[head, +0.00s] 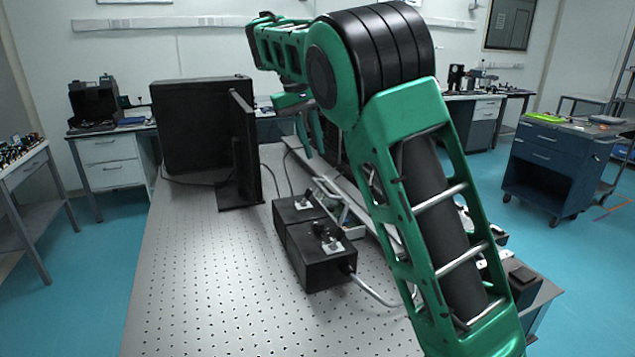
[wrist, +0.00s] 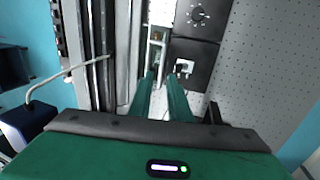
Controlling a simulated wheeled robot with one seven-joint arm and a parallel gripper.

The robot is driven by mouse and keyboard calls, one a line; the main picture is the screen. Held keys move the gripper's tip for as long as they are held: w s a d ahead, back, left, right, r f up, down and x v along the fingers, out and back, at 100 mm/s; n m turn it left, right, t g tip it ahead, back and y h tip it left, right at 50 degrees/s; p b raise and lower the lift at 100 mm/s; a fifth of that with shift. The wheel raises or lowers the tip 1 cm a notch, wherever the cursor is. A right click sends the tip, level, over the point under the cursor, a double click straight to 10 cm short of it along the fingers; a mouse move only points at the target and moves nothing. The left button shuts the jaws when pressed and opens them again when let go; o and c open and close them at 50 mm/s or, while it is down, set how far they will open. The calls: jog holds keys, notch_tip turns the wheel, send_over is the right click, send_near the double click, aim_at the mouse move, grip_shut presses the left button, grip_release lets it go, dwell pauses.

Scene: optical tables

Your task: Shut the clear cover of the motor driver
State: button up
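The motor driver appears to be the small pale unit with a clear, framed cover (head: 335,203) beside the black boxes in the head view. The cover looks raised and tilted, but its exact angle is hard to tell. In the wrist view the unit (wrist: 157,45) lies ahead of the fingertips, partly hidden. My gripper (wrist: 162,78) has two green fingers with a gap between them and nothing visible held. In the head view the gripper (head: 305,125) hangs above the table, beyond the unit and apart from it. My arm hides part of the area to the right.
Two black boxes with knobs (head: 318,262) stand left of the unit. A long rail (wrist: 122,50) runs beside the unit. The perforated table (head: 200,285) is clear at front left.

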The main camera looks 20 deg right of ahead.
aim_at(322, 187)
jog(key=x, duration=1)
jog(key=shift+w+a+f, duration=0.15)
jog(key=shift+f, duration=0.2)
grip_shut()
